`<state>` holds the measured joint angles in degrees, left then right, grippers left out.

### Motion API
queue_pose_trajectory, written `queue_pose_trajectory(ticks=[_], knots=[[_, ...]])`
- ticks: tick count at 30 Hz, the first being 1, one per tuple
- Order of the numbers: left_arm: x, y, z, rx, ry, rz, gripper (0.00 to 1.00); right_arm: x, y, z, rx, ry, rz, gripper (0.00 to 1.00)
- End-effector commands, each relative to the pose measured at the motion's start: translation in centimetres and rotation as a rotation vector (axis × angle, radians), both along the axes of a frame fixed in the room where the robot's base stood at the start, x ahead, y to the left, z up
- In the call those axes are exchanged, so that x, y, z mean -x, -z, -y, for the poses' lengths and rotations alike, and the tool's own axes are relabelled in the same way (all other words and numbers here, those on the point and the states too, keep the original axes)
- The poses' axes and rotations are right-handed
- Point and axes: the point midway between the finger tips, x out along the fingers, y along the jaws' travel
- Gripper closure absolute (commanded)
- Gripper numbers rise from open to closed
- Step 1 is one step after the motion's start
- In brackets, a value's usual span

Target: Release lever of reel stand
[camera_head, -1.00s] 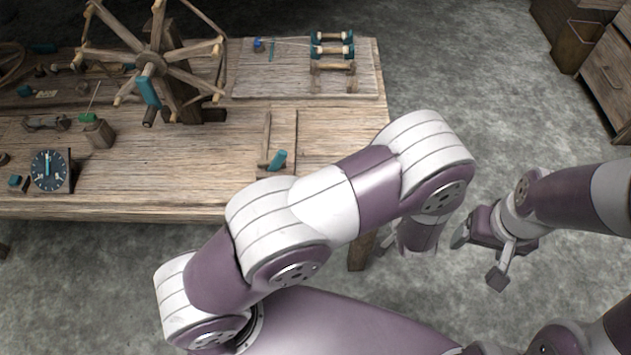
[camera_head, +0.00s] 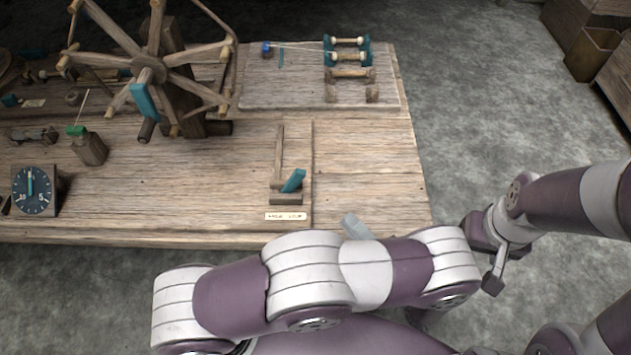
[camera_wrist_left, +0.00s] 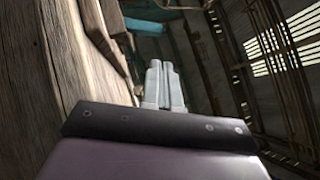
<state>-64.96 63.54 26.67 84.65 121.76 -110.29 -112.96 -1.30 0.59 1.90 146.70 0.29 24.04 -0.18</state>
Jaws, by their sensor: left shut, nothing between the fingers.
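A teal lever (camera_head: 293,181) leans up to the right from a small wooden mount near the table's front edge, with a pale label (camera_head: 285,216) in front of it. The big spoked wooden reel (camera_head: 149,70) stands at the back left; a teal piece (camera_head: 144,101) is on one spoke. My left gripper (camera_head: 355,226) is at the table's front edge, to the right of and nearer than the lever, apart from it. The left wrist view shows its two pale fingers (camera_wrist_left: 163,86) together and empty. My right gripper (camera_head: 482,258) is open and empty off the table's right side, partly hidden.
A raised board (camera_head: 300,95) with small spools (camera_head: 347,58) lies at the back right. A dial (camera_head: 33,190) and a block with a green top (camera_head: 90,148) stand at the left. The tabletop right of the lever (camera_head: 370,170) is clear.

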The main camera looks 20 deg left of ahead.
Motion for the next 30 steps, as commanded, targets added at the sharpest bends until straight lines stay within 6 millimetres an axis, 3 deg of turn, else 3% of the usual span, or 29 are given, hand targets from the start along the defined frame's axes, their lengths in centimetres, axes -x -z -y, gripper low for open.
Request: queue_pose_trajectory(ticks=[5,19,30], knots=[[-0.4,-0.2,-0.6,0.001,-0.001,0.000,1.00,0.0,0.1,0.0,0.000,0.000,0.000,0.23],[-4.4,-2.5,-7.2,0.003,-0.001,0.001,1.00,0.0,1.0,0.0,0.000,0.000,0.000,0.23],[-5.1,-3.0,-8.2,0.002,0.002,0.000,1.00,0.0,1.0,0.0,0.000,0.000,0.000,0.23]])
